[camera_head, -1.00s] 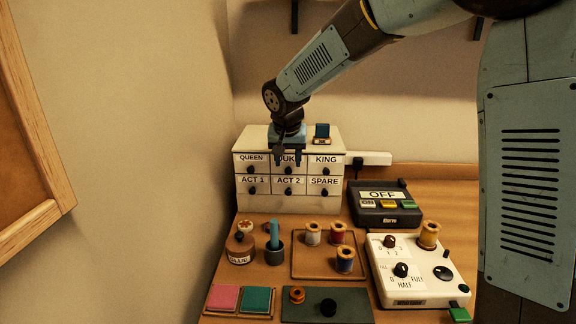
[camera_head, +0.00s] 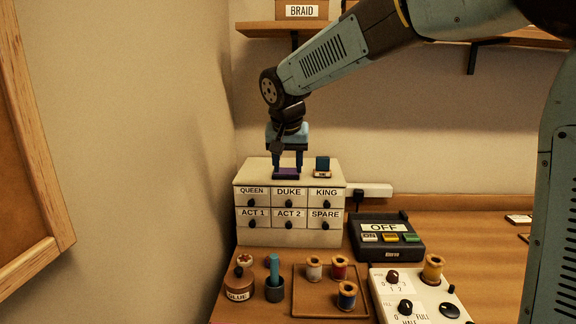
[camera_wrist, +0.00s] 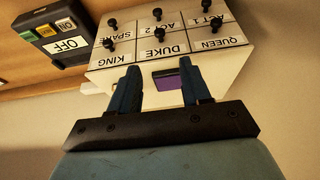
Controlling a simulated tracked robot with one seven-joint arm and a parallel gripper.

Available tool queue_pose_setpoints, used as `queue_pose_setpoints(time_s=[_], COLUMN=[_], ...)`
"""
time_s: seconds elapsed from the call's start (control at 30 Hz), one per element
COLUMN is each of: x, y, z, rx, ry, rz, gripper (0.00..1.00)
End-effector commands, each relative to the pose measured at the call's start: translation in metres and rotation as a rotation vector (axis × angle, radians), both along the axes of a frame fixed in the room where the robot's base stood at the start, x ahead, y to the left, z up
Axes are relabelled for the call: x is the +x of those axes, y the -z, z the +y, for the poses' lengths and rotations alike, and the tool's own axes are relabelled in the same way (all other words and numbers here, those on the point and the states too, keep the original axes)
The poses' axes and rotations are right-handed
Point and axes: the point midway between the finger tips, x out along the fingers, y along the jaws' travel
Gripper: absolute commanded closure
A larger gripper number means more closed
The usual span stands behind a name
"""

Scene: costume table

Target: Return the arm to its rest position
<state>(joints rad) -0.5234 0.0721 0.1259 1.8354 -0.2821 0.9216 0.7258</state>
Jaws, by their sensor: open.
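My gripper (camera_head: 288,167) points down just above the top of the white drawer cabinet (camera_head: 245,177), over the DUKE column. Its fingers are apart. A flat purple item (camera_head: 287,174) lies on the cabinet top below the fingertips. In the wrist view the open fingers of my gripper (camera_wrist: 162,74) show with the purple item (camera_wrist: 176,80) in the gap beyond them. Whether the fingertips touch it I cannot tell. My arm reaches forward from the upper right, bent down at the wrist.
A small blue-topped piece (camera_head: 322,166) stands on the cabinet top, right of my gripper. A wall shelf (camera_head: 262,29) is above. The OFF box (camera_head: 386,244), spool tray (camera_head: 300,309) and white control box (camera_head: 380,283) are on the table. A wood-framed board (camera_head: 38,170) is at left.

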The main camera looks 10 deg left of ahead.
Motion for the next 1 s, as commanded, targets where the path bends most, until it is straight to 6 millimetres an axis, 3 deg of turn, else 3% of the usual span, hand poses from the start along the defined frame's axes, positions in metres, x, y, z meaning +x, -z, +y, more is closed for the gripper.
queue_pose_setpoints(time_s=[0.17,0.37,0.7,1.0], x=[-0.004,-0.028,-0.097,-0.171], y=[-0.005,-0.02,-0.029,-0.015], z=[-0.015,-0.08,-0.191,-0.263], rx=[-0.001,-0.005,-0.009,-0.004], ry=[0.004,0.018,0.037,0.053], rz=[-0.003,-0.013,-0.034,-0.059], gripper=[0.53,0.53,0.53,0.53])
